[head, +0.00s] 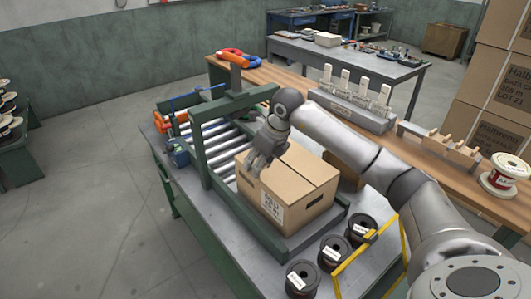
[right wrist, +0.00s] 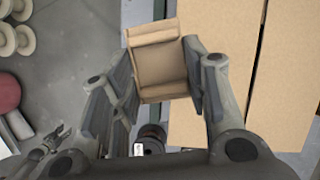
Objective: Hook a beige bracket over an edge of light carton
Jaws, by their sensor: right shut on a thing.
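The light carton (head: 290,190) stands closed on the grey table, with a printed label on its near side. Its top flaps (right wrist: 215,80) fill the right of the right wrist view. My right gripper (head: 254,172) is over the carton's left top edge. In the right wrist view it is shut on the beige bracket (right wrist: 160,68), which sits between its fingers beside the carton edge. I cannot tell whether the bracket touches the carton. In the head view the bracket is not distinguishable. A small grey claw (right wrist: 50,145), seemingly my left gripper, shows at the lower left of the wrist view.
A green frame (head: 205,150) and rollers (head: 212,138) stand left of the carton. Several dark spools (head: 302,278) line the table's near edge beside a yellow frame (head: 368,240). A wooden bench (head: 265,75) with a fixture (head: 350,112) lies behind.

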